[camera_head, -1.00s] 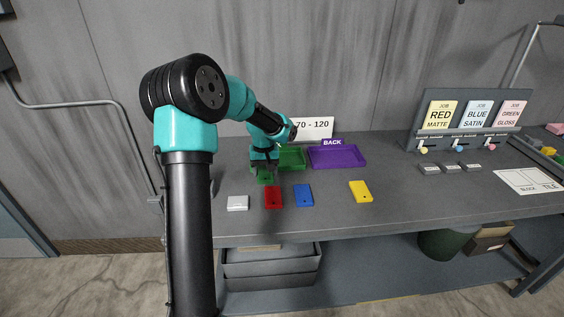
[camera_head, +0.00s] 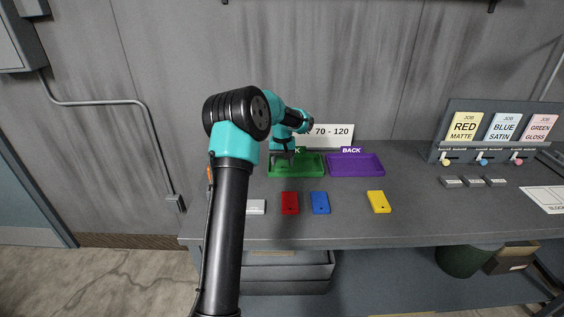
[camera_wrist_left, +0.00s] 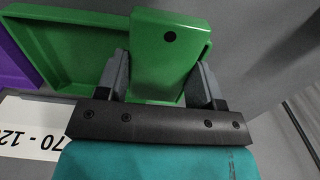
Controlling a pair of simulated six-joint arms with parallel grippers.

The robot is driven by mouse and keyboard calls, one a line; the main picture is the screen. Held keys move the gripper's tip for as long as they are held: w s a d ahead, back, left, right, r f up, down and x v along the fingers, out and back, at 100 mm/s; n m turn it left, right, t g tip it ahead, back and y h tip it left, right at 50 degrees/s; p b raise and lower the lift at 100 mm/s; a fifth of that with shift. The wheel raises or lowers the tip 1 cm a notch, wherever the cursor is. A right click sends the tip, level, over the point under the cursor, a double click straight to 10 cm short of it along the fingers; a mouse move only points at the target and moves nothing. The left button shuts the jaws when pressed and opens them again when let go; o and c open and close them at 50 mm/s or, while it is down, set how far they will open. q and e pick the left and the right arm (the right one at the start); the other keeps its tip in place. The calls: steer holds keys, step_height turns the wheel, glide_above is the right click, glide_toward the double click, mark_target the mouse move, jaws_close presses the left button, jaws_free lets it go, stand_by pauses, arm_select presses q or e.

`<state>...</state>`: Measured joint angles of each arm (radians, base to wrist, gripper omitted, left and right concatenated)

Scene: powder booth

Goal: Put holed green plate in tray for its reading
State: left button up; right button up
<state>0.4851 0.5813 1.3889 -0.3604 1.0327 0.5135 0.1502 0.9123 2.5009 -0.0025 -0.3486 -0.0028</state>
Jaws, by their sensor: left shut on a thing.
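The green plate (camera_wrist_left: 165,60) has one dark hole near its end. My left gripper (camera_wrist_left: 158,84) is shut on it, one finger on each side. In the head view, my left gripper (camera_head: 283,157) is at the left part of the green tray (camera_head: 312,173); the plate is hard to make out there. In the wrist view, the green tray (camera_wrist_left: 62,30) lies behind the plate and overlaps it; whether they touch I cannot tell. The white sign (camera_head: 334,133) reading "70 - 120" stands behind the trays, partly hidden by my arm. My right gripper is not in view.
A purple tray (camera_head: 356,167) marked BACK is right of the green one. Red (camera_head: 290,203), blue (camera_head: 320,203) and yellow (camera_head: 378,201) plates and a white block (camera_head: 256,207) lie in front. A job card board (camera_head: 497,132) stands at right.

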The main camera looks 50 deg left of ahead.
mark_target(282, 161)
arm_select(q)
steer(key=shift+w+a+f, duration=0.2)
steer(key=shift+w+a, duration=1.35)
steer(key=shift+a, duration=0.25)
steer(key=shift+w+a, duration=0.1)
steer(key=shift+f, duration=1.75)
steer(key=shift+f, duration=0.2)
steer(key=o, duration=1)
steer(key=shift+o, duration=0.2)
steer(key=shift+r, duration=0.15)
step_height(282, 161, up, 12)
